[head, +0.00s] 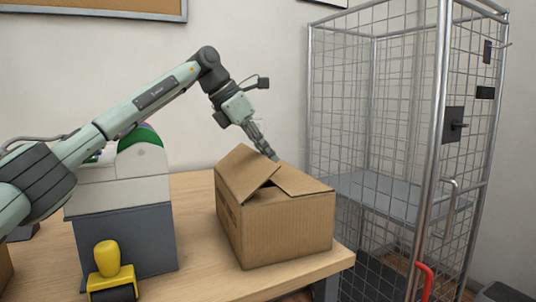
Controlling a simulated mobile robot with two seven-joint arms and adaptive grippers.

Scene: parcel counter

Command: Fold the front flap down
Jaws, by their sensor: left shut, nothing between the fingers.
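An open-topped brown cardboard box (288,229) stands on the wooden counter. Its left flap (244,172) is tilted up and slopes over the opening. Another flap (303,181) lies nearly flat over the right part of the top. A small dark gap shows between them at the near side. I cannot tell which of these is the front flap. My left gripper (273,156) is shut and empty, pointing down at the far side of the box top. Its tips are close to the flaps; contact cannot be told. My right gripper is not in view.
The wooden counter (190,228) ends just right of the box. A wire cage trolley (372,120) with a grey shelf stands beyond that edge. A grey machine (125,235) and a yellow-handled roller (109,262) stand left of the box, under my left arm.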

